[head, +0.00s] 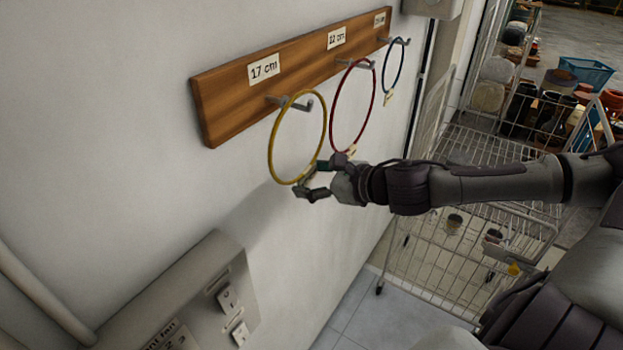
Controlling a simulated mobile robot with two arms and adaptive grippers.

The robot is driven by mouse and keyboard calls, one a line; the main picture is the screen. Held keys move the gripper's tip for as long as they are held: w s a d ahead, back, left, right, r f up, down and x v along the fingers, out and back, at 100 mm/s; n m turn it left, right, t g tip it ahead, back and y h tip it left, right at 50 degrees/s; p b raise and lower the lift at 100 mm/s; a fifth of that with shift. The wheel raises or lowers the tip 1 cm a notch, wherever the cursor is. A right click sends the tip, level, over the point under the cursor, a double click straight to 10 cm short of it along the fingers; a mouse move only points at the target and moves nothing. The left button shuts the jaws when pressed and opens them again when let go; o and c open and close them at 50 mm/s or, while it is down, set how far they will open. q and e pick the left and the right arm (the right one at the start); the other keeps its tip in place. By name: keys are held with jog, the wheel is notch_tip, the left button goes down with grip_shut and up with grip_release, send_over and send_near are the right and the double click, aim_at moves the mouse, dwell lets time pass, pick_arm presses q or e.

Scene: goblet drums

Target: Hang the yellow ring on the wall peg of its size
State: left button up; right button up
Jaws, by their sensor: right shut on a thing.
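The yellow ring (270,150) is at the 17 cm peg (300,106), the nearest peg on the wooden wall board (225,98). The peg's tip shows inside the ring's upper part, so the peg appears to pass through it. I cannot tell whether the ring rests on the peg. My right gripper (308,180) is shut on the ring's lower right edge. A red ring (334,112) hangs on the 22 cm peg (352,64). A blue ring (389,80) hangs on the farthest peg (400,41), whose label is hard to read. My left gripper is out of view.
A grey wall box (195,285) with switches is below the board at left. A white wire cart (450,265) stands at right below my right arm. A rack with drums (545,110) and a blue crate (588,72) are farther back.

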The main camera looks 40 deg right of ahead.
jog(key=shift+w, duration=0.1)
jog(key=o, duration=1.3)
jog(key=shift+c, duration=0.2)
jog(key=shift+o, duration=0.4)
jog(key=shift+s+r, duration=0.1)
jog(key=shift+s, duration=0.1)
jog(key=shift+v, duration=0.9)
jog(key=s+d, duration=0.3)
jog(key=s, duration=0.7)
jog(key=shift+s+d, duration=0.2)
jog(key=shift+s, duration=0.15)
